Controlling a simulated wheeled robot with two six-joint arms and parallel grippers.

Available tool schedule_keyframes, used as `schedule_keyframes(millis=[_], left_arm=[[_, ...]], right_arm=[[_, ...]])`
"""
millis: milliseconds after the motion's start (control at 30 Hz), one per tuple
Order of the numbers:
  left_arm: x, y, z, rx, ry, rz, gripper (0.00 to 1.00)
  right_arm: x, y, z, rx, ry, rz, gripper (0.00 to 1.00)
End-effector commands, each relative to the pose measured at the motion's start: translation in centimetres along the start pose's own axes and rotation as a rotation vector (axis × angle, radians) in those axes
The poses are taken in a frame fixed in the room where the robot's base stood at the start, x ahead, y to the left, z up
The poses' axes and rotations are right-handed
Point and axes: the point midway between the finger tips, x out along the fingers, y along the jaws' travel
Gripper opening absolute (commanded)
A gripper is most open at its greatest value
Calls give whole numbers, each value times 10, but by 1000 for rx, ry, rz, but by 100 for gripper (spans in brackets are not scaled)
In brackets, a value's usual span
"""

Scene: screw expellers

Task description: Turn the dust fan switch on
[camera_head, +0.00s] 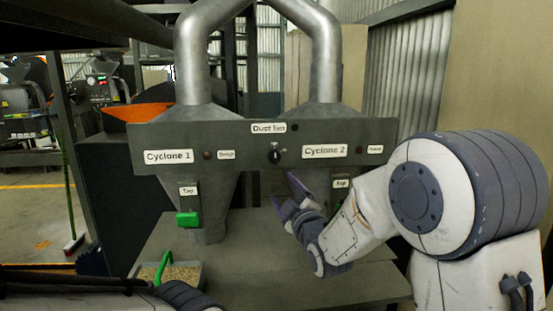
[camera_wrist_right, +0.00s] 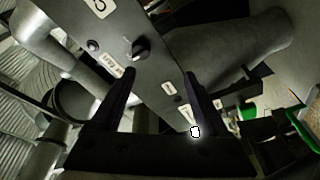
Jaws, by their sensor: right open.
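The dust fan switch is a small black rotary knob (camera_head: 275,156) on the grey panel (camera_head: 228,132), just below the white "Dust fan" label (camera_head: 268,128). In the right wrist view the knob (camera_wrist_right: 140,48) shows beyond the fingers, above and left of the middle. My right gripper (camera_head: 288,194) is below and slightly right of the knob, open and empty, with its dark fingers apart. In the wrist view its fingertips (camera_wrist_right: 160,74) do not touch the knob. My left gripper is not in view.
Labels "Cyclone 1" (camera_head: 168,156) and "Cyclone 2" (camera_head: 324,151) flank the switch. A green tap handle (camera_head: 188,219) sits on the left cyclone. A tray of grains with a green handle (camera_head: 164,267) stands at the lower left. The grey table (camera_head: 255,262) is mostly clear.

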Motion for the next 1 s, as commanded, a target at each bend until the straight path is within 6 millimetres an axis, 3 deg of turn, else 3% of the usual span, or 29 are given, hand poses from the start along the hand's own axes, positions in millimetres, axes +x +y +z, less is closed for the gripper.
schedule_keyframes(millis=[100, 200, 367, 700, 1000], left_arm=[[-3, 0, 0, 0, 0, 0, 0], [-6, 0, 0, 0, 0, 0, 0], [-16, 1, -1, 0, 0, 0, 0], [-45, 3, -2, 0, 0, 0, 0], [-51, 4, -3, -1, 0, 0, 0]], right_arm=[[5, 20, 3, -54, 37, 80, 77], [8, 26, 2, -72, 51, 105, 77], [27, 30, -1, -72, 52, 106, 77], [88, 36, -5, -71, 51, 105, 77], [108, 36, -4, -70, 51, 105, 77]])
